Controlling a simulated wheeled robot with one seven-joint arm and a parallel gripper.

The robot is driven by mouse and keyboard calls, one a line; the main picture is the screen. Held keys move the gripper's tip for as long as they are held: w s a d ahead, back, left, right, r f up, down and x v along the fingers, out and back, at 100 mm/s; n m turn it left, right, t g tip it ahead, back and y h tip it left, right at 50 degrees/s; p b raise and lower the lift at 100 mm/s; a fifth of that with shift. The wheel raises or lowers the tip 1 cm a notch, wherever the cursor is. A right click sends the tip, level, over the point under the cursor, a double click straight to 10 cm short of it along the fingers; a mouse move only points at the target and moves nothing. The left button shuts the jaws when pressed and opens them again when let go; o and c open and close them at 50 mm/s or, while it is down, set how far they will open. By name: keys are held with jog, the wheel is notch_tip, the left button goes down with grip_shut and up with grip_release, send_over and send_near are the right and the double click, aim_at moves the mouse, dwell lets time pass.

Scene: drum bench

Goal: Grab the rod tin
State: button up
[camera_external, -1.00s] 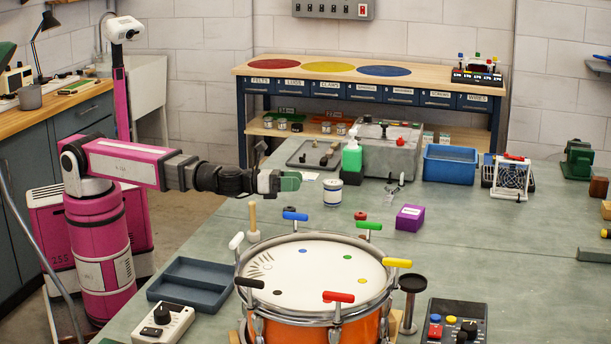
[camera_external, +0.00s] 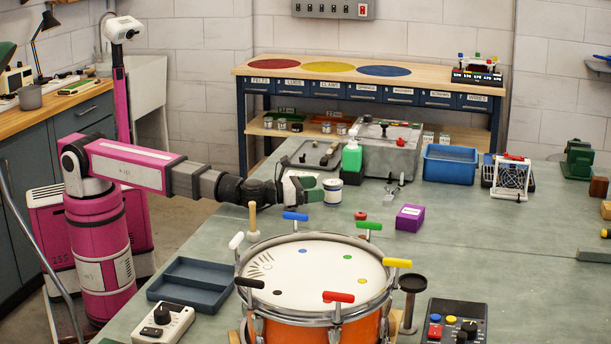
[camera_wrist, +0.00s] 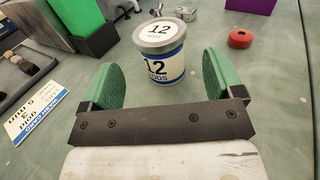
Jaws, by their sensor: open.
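The tin (camera_external: 333,194) is a small round white can with a blue band, upright on the grey-green bench. In the wrist view the tin (camera_wrist: 162,62) stands ahead, a little left of centre. Its lid shows a 12, and its side shows a 12 above a partly readable word ending like "ODS". My gripper (camera_external: 314,188) is open, with green-padded fingers, just left of the tin in the outside view. In the wrist view the fingers (camera_wrist: 162,84) are apart and empty, with the tin just beyond and between their tips. Contact is not visible.
A green bottle (camera_external: 352,158) stands behind the tin. A red disc (camera_external: 360,215) and purple box (camera_external: 410,217) lie to its right. A drum (camera_external: 315,270) with coloured handles stands in front. A printed card (camera_wrist: 38,114) lies left in the wrist view. A blue bin (camera_external: 449,164) is farther right.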

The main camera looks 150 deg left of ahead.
aim_at(330, 182)
jog(key=x, duration=0.4)
jog(key=shift+w+a+r, duration=0.2)
jog(key=shift+a+r, duration=0.15)
jog(key=c, duration=0.9)
jog(key=shift+r, duration=0.15)
jog(key=shift+c, duration=0.2)
